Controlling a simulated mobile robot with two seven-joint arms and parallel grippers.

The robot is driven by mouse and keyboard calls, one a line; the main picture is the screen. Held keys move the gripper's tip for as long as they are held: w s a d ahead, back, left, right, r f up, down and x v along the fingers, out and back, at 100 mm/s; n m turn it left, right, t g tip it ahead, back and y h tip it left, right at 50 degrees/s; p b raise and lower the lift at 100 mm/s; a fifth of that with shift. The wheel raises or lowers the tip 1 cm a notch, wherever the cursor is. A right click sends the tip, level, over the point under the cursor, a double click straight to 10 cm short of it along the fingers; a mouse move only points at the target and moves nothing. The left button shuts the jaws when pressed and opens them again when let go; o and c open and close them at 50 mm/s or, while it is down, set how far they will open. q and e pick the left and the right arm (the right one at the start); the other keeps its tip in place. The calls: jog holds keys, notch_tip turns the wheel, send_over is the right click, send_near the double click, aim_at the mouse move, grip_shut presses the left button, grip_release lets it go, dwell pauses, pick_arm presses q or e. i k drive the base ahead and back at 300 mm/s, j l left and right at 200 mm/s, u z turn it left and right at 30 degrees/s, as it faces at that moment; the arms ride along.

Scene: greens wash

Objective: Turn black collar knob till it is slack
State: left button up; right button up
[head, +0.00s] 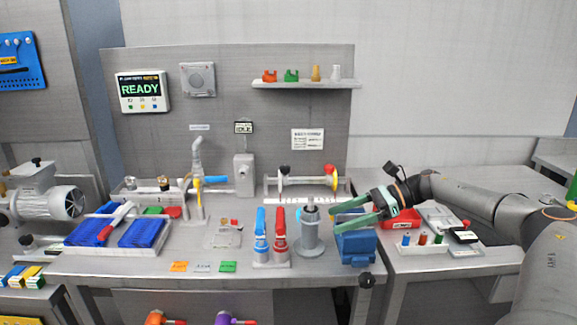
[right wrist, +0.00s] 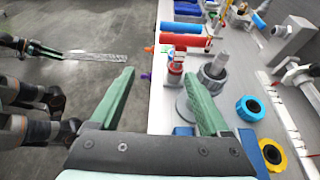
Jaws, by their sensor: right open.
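A grey stand (head: 310,243) with a round base and an upright post is on the bench, just left of my right gripper. A dark collar (right wrist: 214,72) sits around its post in the right wrist view; it is too small to tell whether it is tight or slack. A black knob (head: 366,280) is also at the bench's front edge, below the blue box (head: 355,245). My right gripper (head: 346,209) is open and empty, its green fingers pointing left above the blue box, apart from both knobs. In the right wrist view, a dark arm with a green finger (right wrist: 42,50) appears at far left; its jaws are unclear.
Red and blue bottles (head: 270,238) stand left of the grey stand. A horizontal rod fixture (head: 305,182) with black and red ends is behind it. A red box (head: 403,221) and a small tray (head: 424,247) are on the right bench. Blue trays (head: 140,232) lie farther left.

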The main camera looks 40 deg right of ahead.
aim_at(284, 168)
jog(key=i+l, duration=0.5)
jog(key=l, duration=0.15)
jog(key=i+l, duration=0.5)
jog(key=l, duration=0.15)
